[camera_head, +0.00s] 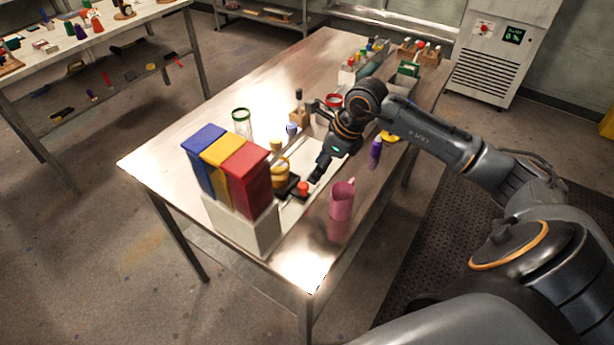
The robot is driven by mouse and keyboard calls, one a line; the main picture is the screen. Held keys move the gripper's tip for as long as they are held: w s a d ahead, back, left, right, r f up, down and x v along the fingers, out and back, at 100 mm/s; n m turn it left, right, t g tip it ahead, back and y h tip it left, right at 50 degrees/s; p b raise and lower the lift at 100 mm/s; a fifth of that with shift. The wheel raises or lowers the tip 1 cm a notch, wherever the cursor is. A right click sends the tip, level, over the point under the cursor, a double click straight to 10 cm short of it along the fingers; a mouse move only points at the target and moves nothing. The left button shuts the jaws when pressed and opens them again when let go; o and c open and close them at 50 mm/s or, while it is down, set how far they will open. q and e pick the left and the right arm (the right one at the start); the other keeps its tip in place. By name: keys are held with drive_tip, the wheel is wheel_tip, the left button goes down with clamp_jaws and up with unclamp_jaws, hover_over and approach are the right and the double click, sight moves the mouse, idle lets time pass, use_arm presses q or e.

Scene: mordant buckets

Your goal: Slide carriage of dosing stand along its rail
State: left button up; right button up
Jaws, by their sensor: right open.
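A low stand with a pale base (291,216) sits on the near part of the metal table, partly hidden by the blocks in front of it. A dark carriage-like piece (285,189) with a red knob (303,188) is on it; I cannot clearly make out the rail. A yellow container (280,170) stands at the dark piece. My right gripper (316,178) points down and left, open, with its fingertips close to the red knob. I cannot tell whether they touch it. My left gripper is not in view.
Tall blue (203,160), yellow (219,167) and red (247,180) containers stand on a white block (242,228) left of the stand. A pink mug (342,201) and a purple bottle (375,153) stand to the right. A glass jar (241,123) is behind. The table's left is clear.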

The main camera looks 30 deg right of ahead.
sight(305, 185)
drive_tip(key=x, duration=0.2)
drive_tip(key=p+x, duration=0.1)
drive_tip(key=x, duration=0.1)
drive_tip(key=shift+w+r, duration=0.15)
drive_tip(key=shift+w, duration=0.1)
drive_tip(key=x, duration=0.3)
drive_tip(key=shift+p, duration=0.35)
drive_tip(key=shift+f, duration=0.35)
drive_tip(key=c, duration=0.5)
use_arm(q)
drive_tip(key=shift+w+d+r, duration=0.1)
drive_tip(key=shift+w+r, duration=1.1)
use_arm(e)
clamp_jaws()
